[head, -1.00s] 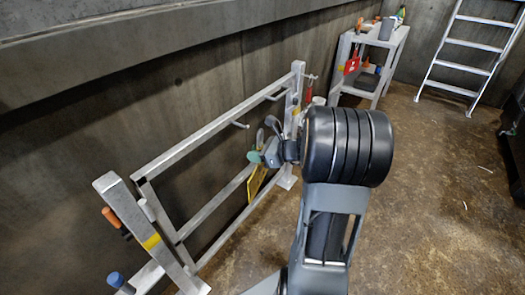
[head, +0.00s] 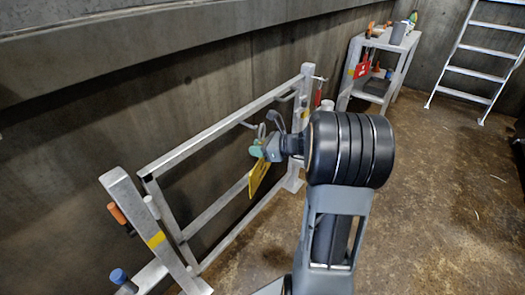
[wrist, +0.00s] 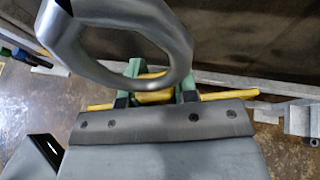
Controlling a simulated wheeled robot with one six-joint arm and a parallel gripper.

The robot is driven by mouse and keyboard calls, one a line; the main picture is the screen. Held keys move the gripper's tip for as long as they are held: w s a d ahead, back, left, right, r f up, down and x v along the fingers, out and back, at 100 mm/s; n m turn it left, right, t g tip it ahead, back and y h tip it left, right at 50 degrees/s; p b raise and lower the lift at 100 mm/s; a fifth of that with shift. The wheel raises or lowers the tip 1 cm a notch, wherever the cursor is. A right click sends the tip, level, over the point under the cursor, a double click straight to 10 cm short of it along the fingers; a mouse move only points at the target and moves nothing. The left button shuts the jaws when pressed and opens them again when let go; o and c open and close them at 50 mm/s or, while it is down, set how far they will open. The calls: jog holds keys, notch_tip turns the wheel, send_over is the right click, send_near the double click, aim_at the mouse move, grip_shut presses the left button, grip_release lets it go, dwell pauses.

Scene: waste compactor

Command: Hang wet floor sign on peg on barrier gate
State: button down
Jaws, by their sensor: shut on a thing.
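The yellow wet floor sign (head: 259,176) hangs down from my gripper (head: 258,149) in the head view, in front of the barrier gate (head: 205,124). My gripper is shut on its top; in the wrist view the yellow sign (wrist: 218,96) shows edge-on between the green fingers of my gripper (wrist: 155,90). A peg (head: 248,125) juts from the gate's top rail, just left of and above my gripper. Another peg (head: 286,98) is farther along the rail. A grey ring-shaped part (wrist: 120,72) covers part of the wrist view. The sign's hanging point cannot be made out.
A grey shelf cart (head: 383,62) with tools and a red box stands at the back. A ladder (head: 475,50) leans on the far wall. An orange-handled tool (head: 118,214) is on the near gate post. The floor at right is mostly clear.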

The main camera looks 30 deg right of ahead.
jog(key=shift+w+a+f+b, duration=0.2)
jog(key=shift+w+a, duration=0.15)
jog(key=shift+w, duration=0.45)
jog(key=shift+w+a+f+b, duration=0.2)
jog(key=shift+w+a, duration=0.2)
jog(key=shift+w, duration=0.4)
jog(key=shift+w+a+f+b, duration=0.1)
jog(key=shift+w+a+f, duration=0.2)
jog(key=shift+w, duration=0.5)
jog(key=c, duration=0.8)
grip_release()
jog(key=p+v, duration=0.4)
jog(key=v, duration=0.9)
jog(key=shift+s+d, duration=0.15)
jog(key=shift+s, duration=0.2)
